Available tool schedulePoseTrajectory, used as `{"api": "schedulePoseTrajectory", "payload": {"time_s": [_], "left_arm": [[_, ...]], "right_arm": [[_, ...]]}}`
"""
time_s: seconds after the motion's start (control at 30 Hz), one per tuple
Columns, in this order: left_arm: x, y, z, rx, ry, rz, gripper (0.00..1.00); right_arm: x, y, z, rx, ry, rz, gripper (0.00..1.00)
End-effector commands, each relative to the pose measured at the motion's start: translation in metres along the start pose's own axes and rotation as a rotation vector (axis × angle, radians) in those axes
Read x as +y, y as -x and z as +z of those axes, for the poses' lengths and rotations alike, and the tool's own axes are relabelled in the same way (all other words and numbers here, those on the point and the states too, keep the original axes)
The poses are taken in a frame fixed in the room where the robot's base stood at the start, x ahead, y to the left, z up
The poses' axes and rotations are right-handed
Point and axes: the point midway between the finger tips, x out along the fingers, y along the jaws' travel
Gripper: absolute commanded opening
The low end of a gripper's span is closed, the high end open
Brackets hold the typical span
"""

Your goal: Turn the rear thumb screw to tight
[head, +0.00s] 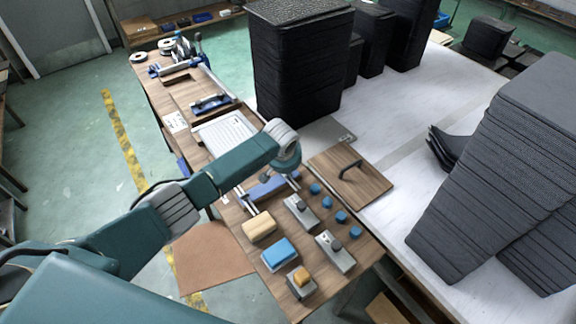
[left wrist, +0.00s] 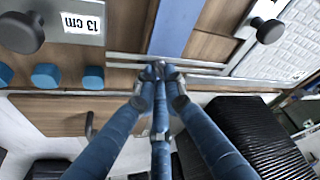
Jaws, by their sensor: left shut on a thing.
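My left gripper (left wrist: 160,72) is shut in the left wrist view, its fingertips meeting at the metal rail across the end of a blue bar (left wrist: 178,28). The small part between the fingertips is mostly hidden; its place on the fixture fits the rear thumb screw, but I cannot see its marking or how tight it is. In the head view my left arm reaches over the wooden bench from the left, and its wrist hides the fingertips. The blue bar (head: 266,189) lies between two metal rails there. My right gripper is not in view.
Dark knobs on grey blocks (head: 299,204) (head: 334,246) and several blue pegs (head: 328,202) stand close by. A wooden board with a black handle (head: 350,171) lies to the right. A yellow block (head: 259,229) and blue block (head: 280,253) are nearer. Black stacks (head: 300,65) stand behind.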

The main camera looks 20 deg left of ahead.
Motion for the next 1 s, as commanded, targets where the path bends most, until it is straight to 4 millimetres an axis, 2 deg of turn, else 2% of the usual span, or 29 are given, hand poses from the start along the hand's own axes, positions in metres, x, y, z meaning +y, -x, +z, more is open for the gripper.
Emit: {"api": "schedulePoseTrajectory", "payload": {"time_s": [0.3, 0.7, 1.0], "left_arm": [[-0.003, 0.0, 0.001, 0.0, -0.275, 0.115, 0.0], [-0.005, -0.002, 0.001, 0.0, -0.578, 0.24, 0.0], [-0.006, -0.001, 0.0, 0.0, -0.705, 0.291, 0.0]], "right_arm": [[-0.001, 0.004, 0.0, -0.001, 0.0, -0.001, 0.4], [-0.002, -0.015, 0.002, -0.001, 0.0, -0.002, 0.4], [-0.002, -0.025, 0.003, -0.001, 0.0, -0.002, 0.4]]}}
